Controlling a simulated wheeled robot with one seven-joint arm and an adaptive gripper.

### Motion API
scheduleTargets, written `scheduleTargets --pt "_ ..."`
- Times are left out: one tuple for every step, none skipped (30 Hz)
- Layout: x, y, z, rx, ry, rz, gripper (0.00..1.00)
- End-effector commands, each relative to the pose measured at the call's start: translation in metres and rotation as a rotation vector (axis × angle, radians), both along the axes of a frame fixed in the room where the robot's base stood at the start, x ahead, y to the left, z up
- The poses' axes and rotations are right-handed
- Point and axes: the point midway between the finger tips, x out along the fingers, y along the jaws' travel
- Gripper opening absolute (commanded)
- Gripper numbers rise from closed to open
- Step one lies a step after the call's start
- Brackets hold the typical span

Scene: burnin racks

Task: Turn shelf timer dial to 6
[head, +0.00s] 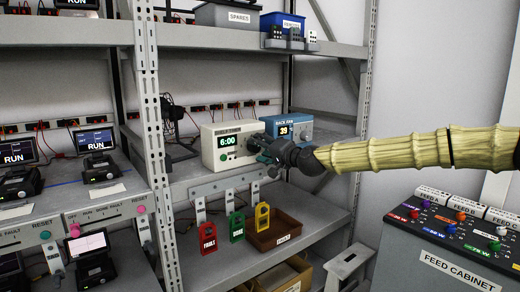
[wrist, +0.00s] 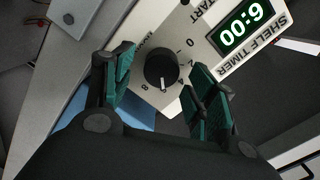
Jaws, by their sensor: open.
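The shelf timer (head: 208,148) is a cream box on the middle shelf; its green display (head: 227,141) reads 6:00. In the wrist view the timer face (wrist: 208,22) appears inverted, with the same reading. Its black round dial (wrist: 162,68) has a white pointer directed down in the picture, between the visible 8 and the 4 side; the numeral at its tip is hard to read. My gripper (wrist: 163,72) is open, with green-padded fingers on either side of the dial and visible gaps. In the head view my gripper (head: 262,149) covers the dial.
A blue box (head: 283,117) showing 39 stands right of the timer. Red, green and yellow tags (head: 237,226) hang below the shelf, beside a brown tray (head: 278,232). A rack upright (head: 150,110) stands left. The feed cabinet (head: 440,262) is at lower right.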

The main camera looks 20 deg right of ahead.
Motion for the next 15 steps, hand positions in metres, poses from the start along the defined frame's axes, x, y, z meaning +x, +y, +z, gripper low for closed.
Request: scheduleTargets --pt "-0.005 -0.003 0.001 0.001 -0.001 -0.001 0.57" --pt "-0.008 -0.004 0.001 0.001 -0.001 -0.001 0.57" --pt "-0.013 -0.006 0.002 0.002 -0.002 0.0 0.57" --pt "-0.017 -0.007 0.002 0.003 -0.001 0.0 0.57" --pt "-0.021 -0.009 0.002 0.002 -0.001 -0.001 0.57" --pt "-0.026 -0.011 0.003 0.003 -0.001 0.0 0.57" --pt "-0.03 -0.013 0.004 0.003 -0.001 0.0 0.57" --pt "-0.034 -0.014 0.003 0.003 -0.001 0.0 0.57" --pt "-0.039 -0.016 0.003 0.002 -0.001 0.001 0.57" --pt "-0.043 -0.018 0.004 0.002 -0.002 0.0 0.57" --pt "-0.046 -0.019 0.004 0.003 -0.001 0.0 0.57" --pt "-0.051 -0.021 0.004 0.004 -0.001 0.0 0.57" --pt "-0.055 -0.023 0.005 0.004 -0.001 0.0 0.57" --pt "-0.058 -0.024 0.005 0.004 -0.001 0.0 0.57" --pt "-0.063 -0.026 0.005 0.003 -0.001 0.0 0.57"
